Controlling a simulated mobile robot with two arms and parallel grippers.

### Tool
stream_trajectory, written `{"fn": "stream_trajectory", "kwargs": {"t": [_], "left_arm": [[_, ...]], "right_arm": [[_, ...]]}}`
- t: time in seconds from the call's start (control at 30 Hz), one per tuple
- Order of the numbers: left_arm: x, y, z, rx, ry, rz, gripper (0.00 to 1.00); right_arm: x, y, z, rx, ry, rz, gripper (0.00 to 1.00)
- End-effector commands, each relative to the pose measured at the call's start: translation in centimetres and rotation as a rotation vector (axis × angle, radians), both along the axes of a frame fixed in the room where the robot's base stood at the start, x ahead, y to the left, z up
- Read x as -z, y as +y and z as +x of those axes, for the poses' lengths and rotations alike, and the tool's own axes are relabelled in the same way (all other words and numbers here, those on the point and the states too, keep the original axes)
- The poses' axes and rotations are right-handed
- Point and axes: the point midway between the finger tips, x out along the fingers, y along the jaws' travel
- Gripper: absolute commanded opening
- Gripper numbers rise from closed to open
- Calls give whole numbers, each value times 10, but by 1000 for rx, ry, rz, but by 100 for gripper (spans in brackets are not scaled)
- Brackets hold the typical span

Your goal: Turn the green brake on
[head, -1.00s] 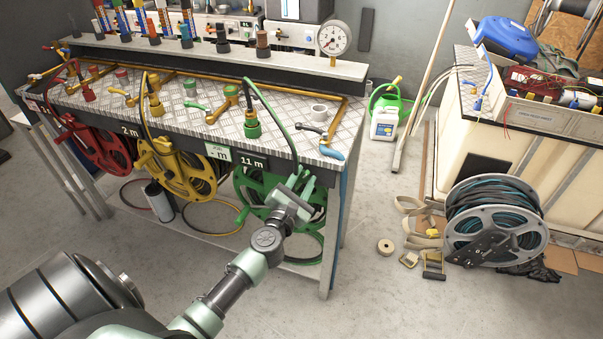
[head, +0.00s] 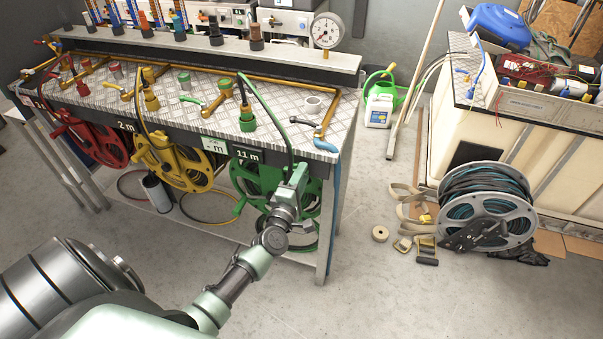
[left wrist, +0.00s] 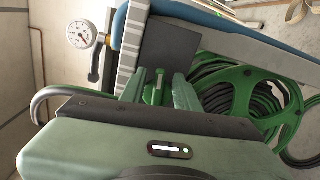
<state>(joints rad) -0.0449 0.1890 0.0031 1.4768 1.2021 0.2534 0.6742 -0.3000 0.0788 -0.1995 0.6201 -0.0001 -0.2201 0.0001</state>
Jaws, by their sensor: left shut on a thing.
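The green reel (head: 250,178) hangs under the bench's front edge at the right, below the 11 m label (head: 247,155). My left gripper (head: 299,176) is at the reel's upper right. In the left wrist view its two fingers (left wrist: 160,90) are shut around a slim green piece, the green brake (left wrist: 158,86), in front of a dark plate. The green reel with its dark hose (left wrist: 245,95) lies just right of the fingers there. The gripper covers most of the brake in the head view, so its exact angle is hard to tell. My right gripper is not in view.
The yellow reel (head: 180,165) and red reel (head: 95,140) hang to the left. A green hose (head: 272,112) arches down near my gripper. A pressure gauge (head: 327,31) stands behind. A loose grey reel (head: 487,207) stands on the floor at right. Floor between is mostly clear.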

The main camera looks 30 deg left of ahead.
Motion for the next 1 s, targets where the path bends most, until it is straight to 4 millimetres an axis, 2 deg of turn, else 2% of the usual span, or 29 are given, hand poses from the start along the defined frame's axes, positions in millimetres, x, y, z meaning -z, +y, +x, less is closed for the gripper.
{"fn": "stream_trajectory", "kwargs": {"t": [0.3,0.8,0.83,0.9,1.0], "left_arm": [[6,1,-1,-1,30,97,0],[6,1,-1,-2,33,110,0],[6,1,-1,-2,32,111,37],[5,1,-1,-2,32,111,51],[5,1,-1,-2,30,111,51]], "right_arm": [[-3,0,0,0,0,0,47],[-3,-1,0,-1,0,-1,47],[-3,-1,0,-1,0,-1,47],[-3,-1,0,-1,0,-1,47],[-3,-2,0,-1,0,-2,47]]}}
